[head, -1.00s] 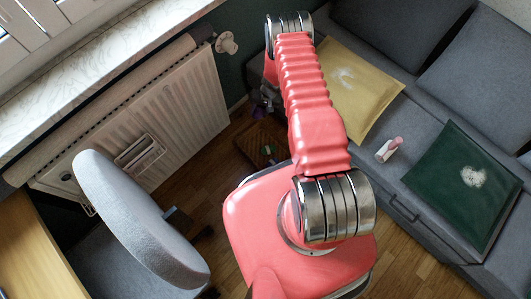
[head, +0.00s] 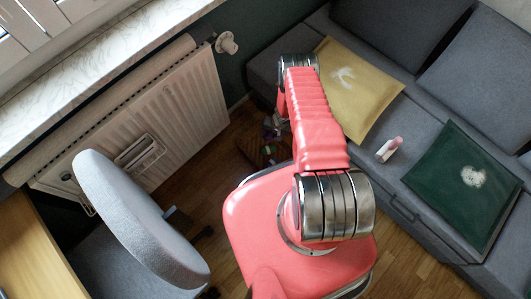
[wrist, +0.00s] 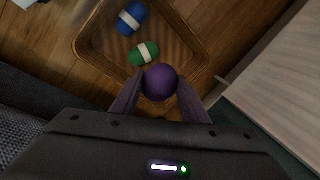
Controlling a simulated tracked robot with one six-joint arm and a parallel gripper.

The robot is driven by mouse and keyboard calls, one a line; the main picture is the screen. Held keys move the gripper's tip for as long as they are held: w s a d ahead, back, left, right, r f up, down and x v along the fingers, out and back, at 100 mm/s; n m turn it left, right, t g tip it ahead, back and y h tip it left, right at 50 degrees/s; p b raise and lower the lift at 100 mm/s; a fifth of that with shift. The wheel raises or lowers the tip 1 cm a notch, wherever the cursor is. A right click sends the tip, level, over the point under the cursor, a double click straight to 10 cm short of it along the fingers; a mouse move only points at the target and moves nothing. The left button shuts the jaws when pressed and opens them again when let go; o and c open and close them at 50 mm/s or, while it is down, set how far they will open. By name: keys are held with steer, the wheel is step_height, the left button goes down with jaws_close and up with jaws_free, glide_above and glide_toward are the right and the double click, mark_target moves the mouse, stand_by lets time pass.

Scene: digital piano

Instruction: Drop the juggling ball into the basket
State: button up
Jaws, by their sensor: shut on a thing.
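The purple juggling ball (wrist: 160,82) is held between the two fingers of my gripper (wrist: 159,95) in the wrist view. My gripper is shut on it. The brown basket (wrist: 193,43) lies on the wooden floor ahead of the fingers, and the ball overlaps its near edge in the picture. Inside the basket are a blue roll (wrist: 131,18) and a green roll (wrist: 144,53), each with a pale band. In the head view the basket (head: 246,149) is partly hidden behind my red arm, and the ball cannot be made out clearly.
A grey sofa (head: 408,117) with yellow (head: 355,95) and green (head: 455,190) cushions stands at the right. A white radiator (head: 170,110) is at the left, with a grey chair (head: 140,215) before it. A small pink-and-white item (head: 388,149) lies on the sofa.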

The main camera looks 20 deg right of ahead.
steer(key=shift+f, duration=0.1)
steer(key=shift+f, duration=2.85)
steer(key=o, duration=1.3)
steer(key=shift+r, duration=0.1)
steer(key=v, duration=1.3)
steer(key=shift+d+r, duration=0.1)
steer(key=shift+r, duration=0.15)
